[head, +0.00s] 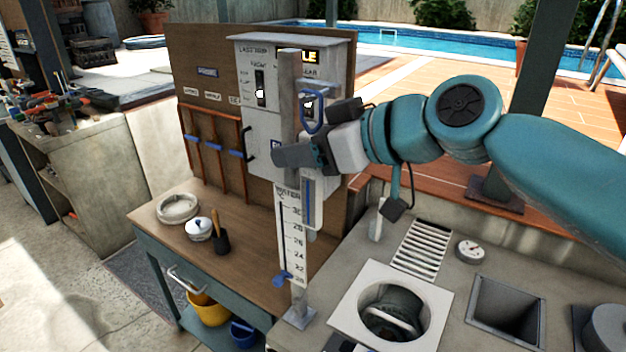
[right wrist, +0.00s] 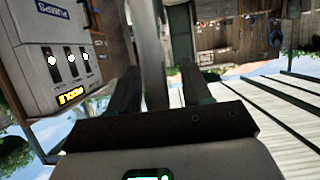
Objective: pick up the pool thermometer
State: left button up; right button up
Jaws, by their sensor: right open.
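The pool thermometer (head: 308,205) appears to be the slim clear tube with a blue column, upright beside the numbered scale on the post. A blue cord loop (head: 312,112) shows above it; my gripper hides what lies between them. My right gripper (head: 280,155) is at the post, above the tube and below the loop. Its jaws are open. In the right wrist view the fingers (right wrist: 160,90) stand apart with the grey post (right wrist: 148,45) showing between them. I see no thermometer held between them. My left gripper is not in view.
The upright post (head: 288,80) carries a numbered scale with a blue slider. A grey control box (head: 262,135) stands close behind. A wooden bench (head: 165,245) holds a white ring, a lidded pot and a dark cup. A square-framed opening (head: 350,300) and a dial (head: 471,250) are at right.

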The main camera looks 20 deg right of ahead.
jog(key=shift+w+a+f, duration=0.1)
jog(key=shift+w, duration=0.15)
grip_shut()
jog(key=shift+s, duration=0.1)
jog(key=shift+r+p, duration=0.6)
jog(key=shift+r, duration=0.15)
jog(key=shift+s, duration=0.1)
jog(key=shift+s+a, duration=0.2)
jog(key=shift+a, duration=0.2)
